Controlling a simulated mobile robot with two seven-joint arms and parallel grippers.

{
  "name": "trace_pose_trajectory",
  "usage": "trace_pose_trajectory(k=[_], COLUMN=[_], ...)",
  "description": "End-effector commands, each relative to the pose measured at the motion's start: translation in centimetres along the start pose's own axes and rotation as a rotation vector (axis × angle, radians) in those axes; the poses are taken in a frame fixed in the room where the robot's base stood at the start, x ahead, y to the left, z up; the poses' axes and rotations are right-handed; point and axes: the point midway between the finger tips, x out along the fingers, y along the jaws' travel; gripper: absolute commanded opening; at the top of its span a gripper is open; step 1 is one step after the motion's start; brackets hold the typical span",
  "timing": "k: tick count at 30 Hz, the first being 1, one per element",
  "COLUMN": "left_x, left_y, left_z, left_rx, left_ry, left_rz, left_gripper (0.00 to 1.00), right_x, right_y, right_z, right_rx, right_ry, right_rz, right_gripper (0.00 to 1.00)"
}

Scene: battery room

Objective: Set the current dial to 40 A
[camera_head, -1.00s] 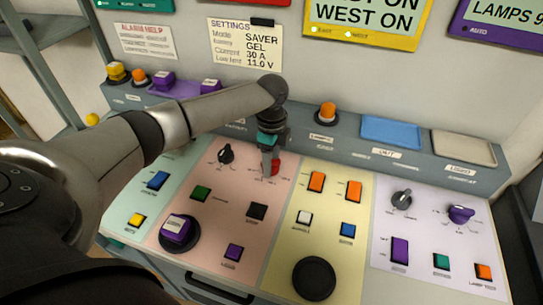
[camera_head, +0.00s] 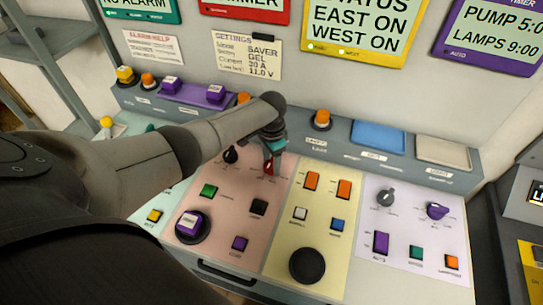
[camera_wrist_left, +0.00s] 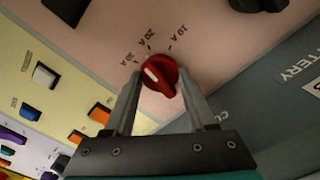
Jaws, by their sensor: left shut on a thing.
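The red current dial (camera_head: 268,170) is on the pink panel (camera_head: 225,244). My left gripper (camera_head: 270,158) comes down over it from above. In the left wrist view the red dial (camera_wrist_left: 159,76) sits between the two fingers of my left gripper (camera_wrist_left: 160,88), which are shut on it. A white mark on the dial's left side points up and left, roughly toward the 30 A label (camera_wrist_left: 128,57). The 10 A label (camera_wrist_left: 179,36) and 20 A label (camera_wrist_left: 149,38) also show. I cannot read a 40 A label. My right gripper is not in view.
A black knob (camera_head: 230,155) stands just left of the red dial. Green (camera_head: 208,190) and black (camera_head: 258,207) buttons are below. A settings note (camera_head: 247,55) on the wall reads Current 30 A. An orange button (camera_head: 321,119) stands on the ledge behind.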

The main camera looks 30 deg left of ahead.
Motion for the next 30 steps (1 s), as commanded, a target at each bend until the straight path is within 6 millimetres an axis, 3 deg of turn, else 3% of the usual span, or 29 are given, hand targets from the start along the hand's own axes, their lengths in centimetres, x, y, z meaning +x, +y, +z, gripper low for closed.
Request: trace_pose_trajectory(k=[12, 30], left_x=[-0.2, -0.1], left_y=[0.0, -0.1], left_z=[0.0, 0.0], left_rx=[-0.398, -0.959], left_ry=[0.0, 0.002], left_rz=[0.003, 0.003], left_gripper=[0.01, 0.01], right_x=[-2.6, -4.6], right_y=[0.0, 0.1], right_z=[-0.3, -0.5], right_rx=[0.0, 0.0], right_ry=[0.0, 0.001], right_rz=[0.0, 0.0], right_gripper=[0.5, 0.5])
